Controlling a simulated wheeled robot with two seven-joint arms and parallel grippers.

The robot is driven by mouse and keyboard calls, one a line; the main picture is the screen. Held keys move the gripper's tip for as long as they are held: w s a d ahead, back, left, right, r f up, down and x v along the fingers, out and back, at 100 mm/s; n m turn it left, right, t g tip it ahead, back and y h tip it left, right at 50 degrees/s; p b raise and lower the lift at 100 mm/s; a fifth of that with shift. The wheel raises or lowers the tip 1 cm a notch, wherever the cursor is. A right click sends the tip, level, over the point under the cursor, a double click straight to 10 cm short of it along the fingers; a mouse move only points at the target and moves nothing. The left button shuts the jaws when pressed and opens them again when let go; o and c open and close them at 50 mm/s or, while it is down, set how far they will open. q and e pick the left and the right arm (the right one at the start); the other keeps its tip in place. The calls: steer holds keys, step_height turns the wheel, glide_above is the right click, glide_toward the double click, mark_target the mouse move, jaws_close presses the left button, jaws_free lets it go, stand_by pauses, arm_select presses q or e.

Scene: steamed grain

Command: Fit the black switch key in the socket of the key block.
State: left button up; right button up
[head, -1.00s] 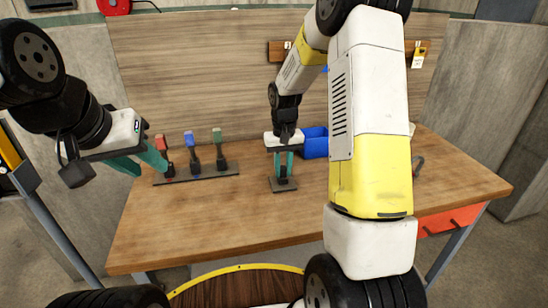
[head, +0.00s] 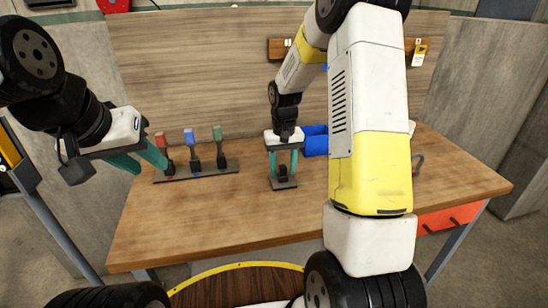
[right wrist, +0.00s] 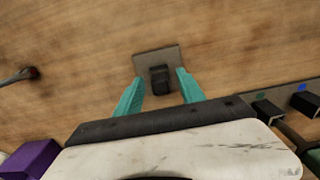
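The key block (head: 291,184) is a small dark grey plate with a black upright part, standing mid-table; it also shows in the right wrist view (right wrist: 177,56). A black piece (right wrist: 160,80), seemingly the black switch key in its socket, stands upright on the plate; I cannot tell key from socket clearly or how deep it sits. My right gripper (head: 283,172) is open just above the block, its teal fingers on either side of the black piece, with gaps in the right wrist view. My left gripper (head: 145,165) is open and empty, left of the table's key rack.
A dark rack (head: 215,172) with red, blue and green switch keys stands at the back left, close to my left gripper. A blue bin (head: 315,141) is behind my right gripper. A dark, red-marked object (head: 417,164) lies at the right. The front table is clear.

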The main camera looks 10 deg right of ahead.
step_height(320, 180, up, 8)
steer(key=shift+f, duration=0.25)
steer(key=s+r+t, duration=0.2)
steer(key=s+r, duration=0.3)
steer(key=s, duration=0.3)
steer(key=s+a+r+t+y, duration=0.1)
steer(key=s+r+t, duration=0.1)
steer(key=s+r, duration=0.3)
steer(key=s+a+r+t+y, duration=0.1)
steer(key=s+r, duration=0.4)
steer(key=s, duration=0.6)
steer(key=shift+r+t, duration=0.15)
steer(key=shift+t, duration=0.45)
steer(key=shift+a, duration=0.1)
